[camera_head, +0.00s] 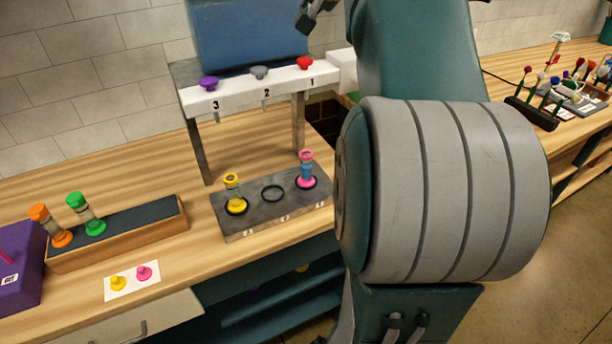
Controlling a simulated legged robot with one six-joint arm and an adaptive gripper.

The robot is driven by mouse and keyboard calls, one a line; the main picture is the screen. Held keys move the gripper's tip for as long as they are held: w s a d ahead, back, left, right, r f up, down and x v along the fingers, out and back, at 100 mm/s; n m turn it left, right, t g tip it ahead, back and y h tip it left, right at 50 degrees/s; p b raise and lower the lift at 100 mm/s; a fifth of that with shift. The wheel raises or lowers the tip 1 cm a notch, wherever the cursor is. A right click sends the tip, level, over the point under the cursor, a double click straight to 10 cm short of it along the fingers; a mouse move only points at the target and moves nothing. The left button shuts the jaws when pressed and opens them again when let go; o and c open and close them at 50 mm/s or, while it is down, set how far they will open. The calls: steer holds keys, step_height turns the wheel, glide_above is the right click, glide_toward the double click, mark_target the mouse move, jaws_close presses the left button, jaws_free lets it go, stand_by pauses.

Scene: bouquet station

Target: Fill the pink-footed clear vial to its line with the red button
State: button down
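The pink-footed vial (307,169) stands upright at the right-hand place of the grey stand (253,221). It has a pink top and a blue part in its middle; its line and fill level are too small to read. The red button (305,63) sits on the white dispenser bar (240,92) above the label 1, at the bar's right end. A dark part of my gripper (318,14) shows at the top edge, above the red button and apart from it. The gripper is cut off by the frame, so its opening cannot be told.
A yellow vial (234,193) stands left on the stand; the middle ring is empty. A wooden rack (130,236) holds orange and green vials. A card (132,281) lies in front. My arm hides the right side.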

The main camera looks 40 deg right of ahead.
mark_target(305, 61)
steer(key=shift+r, duration=0.1)
step_height(305, 61, up, 4)
steer(key=shift+f, duration=0.25)
steer(key=shift+f, duration=0.1)
stand_by(0.3)
steer(key=shift+f, duration=4.35)
steer(key=shift+f, duration=0.3)
